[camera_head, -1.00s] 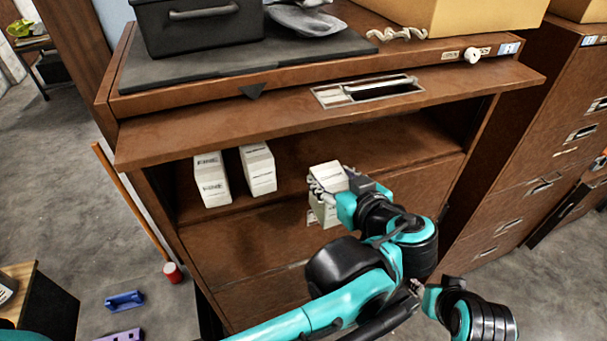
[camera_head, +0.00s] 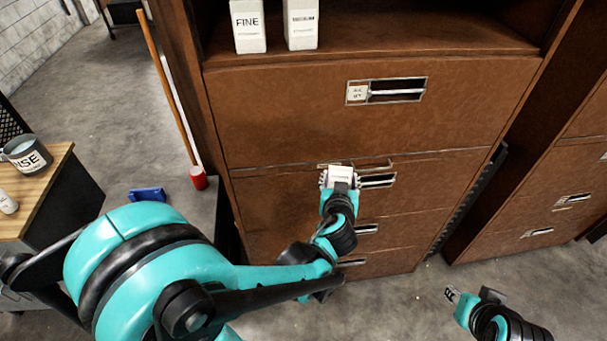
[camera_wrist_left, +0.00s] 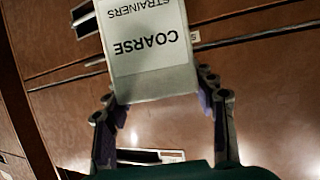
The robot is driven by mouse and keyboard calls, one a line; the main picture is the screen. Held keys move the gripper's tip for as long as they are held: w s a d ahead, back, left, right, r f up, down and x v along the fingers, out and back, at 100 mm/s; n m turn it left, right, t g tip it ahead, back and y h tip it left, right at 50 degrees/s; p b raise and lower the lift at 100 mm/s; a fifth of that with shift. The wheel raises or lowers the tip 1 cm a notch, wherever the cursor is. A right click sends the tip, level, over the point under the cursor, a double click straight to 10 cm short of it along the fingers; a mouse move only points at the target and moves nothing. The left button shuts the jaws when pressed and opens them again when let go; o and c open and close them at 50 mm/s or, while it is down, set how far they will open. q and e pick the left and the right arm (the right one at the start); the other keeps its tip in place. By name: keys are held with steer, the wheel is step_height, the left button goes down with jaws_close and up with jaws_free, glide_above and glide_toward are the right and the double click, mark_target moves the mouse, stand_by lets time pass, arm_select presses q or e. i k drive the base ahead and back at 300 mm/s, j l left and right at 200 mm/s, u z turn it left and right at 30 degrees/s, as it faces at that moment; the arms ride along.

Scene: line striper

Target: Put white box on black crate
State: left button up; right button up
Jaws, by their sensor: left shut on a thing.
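A white box (camera_head: 341,173) marked COARSE STRAINERS is held in my left gripper (camera_head: 340,181), in front of the brown cabinet's lower drawers. In the left wrist view, the fingers close on both sides of the white box (camera_wrist_left: 150,50), whose lettering appears upside down. My right gripper (camera_head: 453,295) is low at the right, above the floor, apart from the box; its jaws are too small to judge. No black crate can be clearly made out; a black perforated thing (camera_head: 11,124) shows only partly at the left edge.
Two more white boxes, one marked FINE (camera_head: 249,28) and another (camera_head: 301,25), stand on the open cabinet shelf.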

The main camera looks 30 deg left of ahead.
mark_target(192, 219)
steer(key=j+u, duration=0.15)
steer(key=u, duration=1.35)
steer(key=i+j+u, duration=0.1)
steer(key=j, duration=0.2)
steer(key=i+j+u, duration=0.1)
steer(key=i+j, duration=0.05)
steer(key=j, duration=0.1)
